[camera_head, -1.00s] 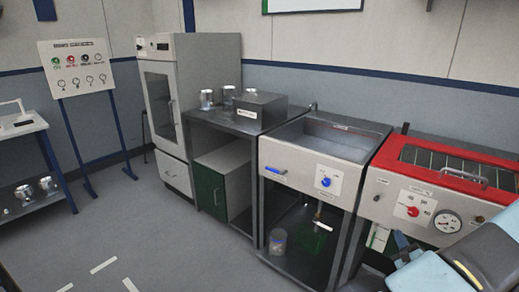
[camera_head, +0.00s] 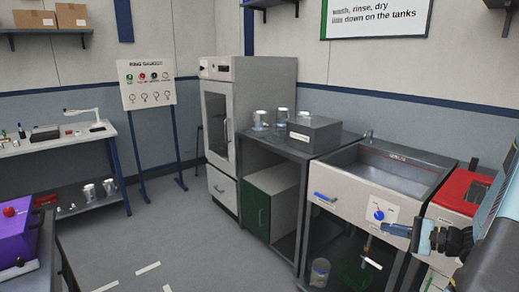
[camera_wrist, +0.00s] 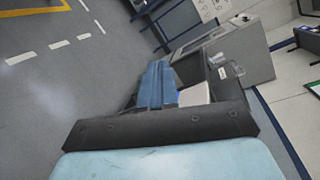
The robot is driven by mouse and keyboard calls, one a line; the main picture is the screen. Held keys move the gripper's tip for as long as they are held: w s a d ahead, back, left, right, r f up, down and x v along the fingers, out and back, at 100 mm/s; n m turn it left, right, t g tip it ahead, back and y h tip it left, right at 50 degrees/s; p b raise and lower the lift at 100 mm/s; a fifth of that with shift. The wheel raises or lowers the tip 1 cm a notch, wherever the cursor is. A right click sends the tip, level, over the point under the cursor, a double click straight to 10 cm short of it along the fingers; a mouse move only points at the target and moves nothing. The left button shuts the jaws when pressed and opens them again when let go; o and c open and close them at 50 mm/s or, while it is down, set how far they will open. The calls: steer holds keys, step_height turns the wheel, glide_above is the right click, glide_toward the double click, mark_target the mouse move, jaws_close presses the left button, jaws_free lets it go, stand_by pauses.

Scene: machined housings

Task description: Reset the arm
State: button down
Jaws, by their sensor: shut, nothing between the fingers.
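My gripper (camera_head: 398,230) is at the right of the head view, at the end of my light blue arm. It points left, in front of the sink unit's front panel in the picture. Its blue fingers are together with nothing between them. In the wrist view the blue fingers (camera_wrist: 156,84) also show closed and empty, beyond the dark gripper body. The picture does not show whether the gripper touches the panel.
The sink unit (camera_head: 345,194) and a red-lidded tank (camera_head: 462,190) stand at right. A dark bench (camera_head: 262,146) carries metal housings and a grey box (camera_head: 314,134). A tall cabinet (camera_head: 222,130), a gauge board (camera_head: 147,84) and a purple machine (camera_head: 22,236) stand further left. Floor between is clear.

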steer(key=s+a+r+n+g+h, duration=0.2)
steer(key=s+a+r+n+g, duration=0.25)
steer(key=a, duration=0.25)
steer(key=s+a+r+n+g+h, duration=0.25)
steer(key=a+r+n+g, duration=0.2)
steer(key=a, duration=0.25)
steer(key=s+a+r+n+t+h, duration=0.2)
steer(key=s+r+n+t+h, duration=0.2)
steer(key=s+r+h, duration=0.4)
steer(key=v, duration=0.4)
steer(key=shift+r, duration=0.3)
steer(key=shift+s, duration=0.1)
